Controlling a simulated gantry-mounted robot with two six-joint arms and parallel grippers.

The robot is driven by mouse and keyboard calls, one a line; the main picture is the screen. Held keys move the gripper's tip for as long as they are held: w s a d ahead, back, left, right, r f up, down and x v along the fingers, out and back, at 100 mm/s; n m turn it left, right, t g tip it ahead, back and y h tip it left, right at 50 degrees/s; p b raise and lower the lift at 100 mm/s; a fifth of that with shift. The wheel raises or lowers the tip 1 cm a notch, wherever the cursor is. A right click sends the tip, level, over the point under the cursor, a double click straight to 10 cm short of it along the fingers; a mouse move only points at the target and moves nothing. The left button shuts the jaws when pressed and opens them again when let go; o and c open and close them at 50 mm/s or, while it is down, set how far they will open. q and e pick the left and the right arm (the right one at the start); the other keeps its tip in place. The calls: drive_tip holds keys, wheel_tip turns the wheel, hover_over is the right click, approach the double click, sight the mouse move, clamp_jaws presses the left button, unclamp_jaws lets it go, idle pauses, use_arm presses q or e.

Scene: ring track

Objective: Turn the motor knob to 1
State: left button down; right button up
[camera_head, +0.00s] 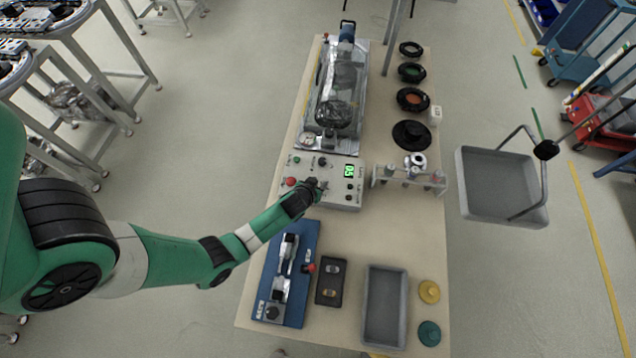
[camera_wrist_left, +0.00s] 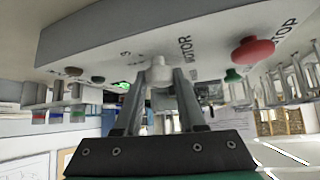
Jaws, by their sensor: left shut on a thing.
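The light grey control box (camera_head: 352,204) stands in the middle of the table, with a lit green display (camera_head: 349,171). My left gripper (camera_head: 314,186) reaches its panel from the left. In the left wrist view, my left gripper (camera_wrist_left: 159,78) is shut on the pale motor knob (camera_wrist_left: 160,71), one finger on each side. The word MOTOR is printed beside it on the panel. The knob's pointer and exact setting cannot be read. In the head view the gripper mostly hides the knob. My right gripper is in neither view.
A red stop button (camera_head: 291,181) sits close to my left gripper; it shows in the wrist view (camera_wrist_left: 253,50) beside a green button (camera_wrist_left: 233,75). A clear-covered machine (camera_head: 340,90) stands behind the box, a small rack (camera_head: 410,178) to its right, a blue fixture (camera_head: 290,275) in front.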

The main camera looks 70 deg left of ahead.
use_arm(q)
drive_tip(key=shift+f+n+g+y+b, duration=0.2)
drive_tip(key=shift+n+g+y+b, duration=0.35)
drive_tip(key=shift+n+b, duration=0.4)
drive_tip(key=shift+n+g+y, duration=0.25)
drive_tip(key=shift+n+g, duration=0.1)
drive_tip(key=shift+n, duration=0.2)
drive_tip(key=shift+s+r+b, duration=0.1)
drive_tip(key=shift+b, duration=0.2)
drive_tip(key=shift+c, duration=2.4)
unclamp_jaws()
